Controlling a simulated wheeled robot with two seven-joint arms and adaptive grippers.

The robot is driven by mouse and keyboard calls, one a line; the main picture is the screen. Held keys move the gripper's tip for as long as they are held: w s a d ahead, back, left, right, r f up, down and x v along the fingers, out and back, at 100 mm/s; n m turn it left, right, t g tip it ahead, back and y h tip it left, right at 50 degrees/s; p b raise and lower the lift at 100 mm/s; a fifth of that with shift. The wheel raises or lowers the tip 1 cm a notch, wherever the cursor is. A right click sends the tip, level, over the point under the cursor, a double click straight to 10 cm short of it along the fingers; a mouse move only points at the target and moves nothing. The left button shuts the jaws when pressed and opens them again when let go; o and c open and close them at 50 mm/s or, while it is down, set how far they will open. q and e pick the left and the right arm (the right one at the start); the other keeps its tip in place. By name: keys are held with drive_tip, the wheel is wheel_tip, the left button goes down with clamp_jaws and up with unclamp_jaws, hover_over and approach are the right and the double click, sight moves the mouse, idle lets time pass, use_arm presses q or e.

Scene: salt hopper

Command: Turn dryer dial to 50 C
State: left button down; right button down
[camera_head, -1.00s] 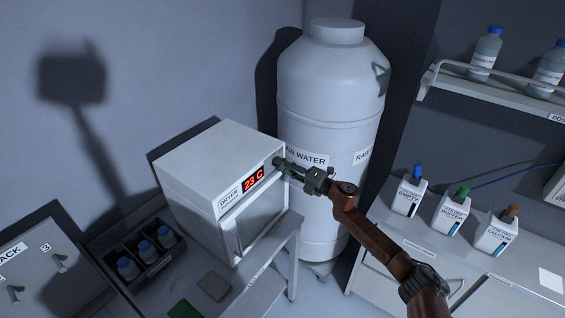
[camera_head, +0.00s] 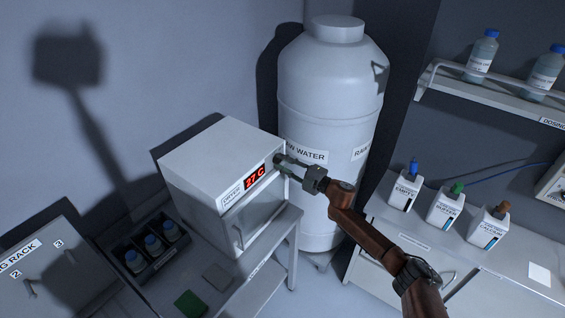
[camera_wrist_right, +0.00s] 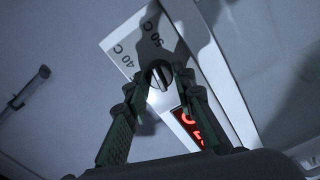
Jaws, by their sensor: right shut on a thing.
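The dryer (camera_head: 222,160) is a white box on a small bench, with its door closed. Its red display (camera_head: 255,176) reads 27 C in the head view. The display also shows in part in the right wrist view (camera_wrist_right: 190,127). My right gripper (camera_head: 280,161) is at the upper right of the dryer's front. In the right wrist view its two fingers (camera_wrist_right: 158,78) are closed on the sides of the round dial (camera_wrist_right: 160,74), which carries a light pointer bar. Labels 40 C and 50 C are printed on the panel beside the dial. My left gripper is not in view.
A large white water tank (camera_head: 332,115) stands close behind my right gripper. A black crate (camera_head: 150,250) with several blue-capped bottles is left of the dryer. Labelled bottles (camera_head: 445,207) stand on the right counter, below a shelf (camera_head: 500,92).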

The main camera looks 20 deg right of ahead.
idle(0.4)
drive_tip(key=c, duration=1.6)
unclamp_jaws()
drive_tip(key=shift+s+d, duration=0.1)
drive_tip(key=v, duration=1.2)
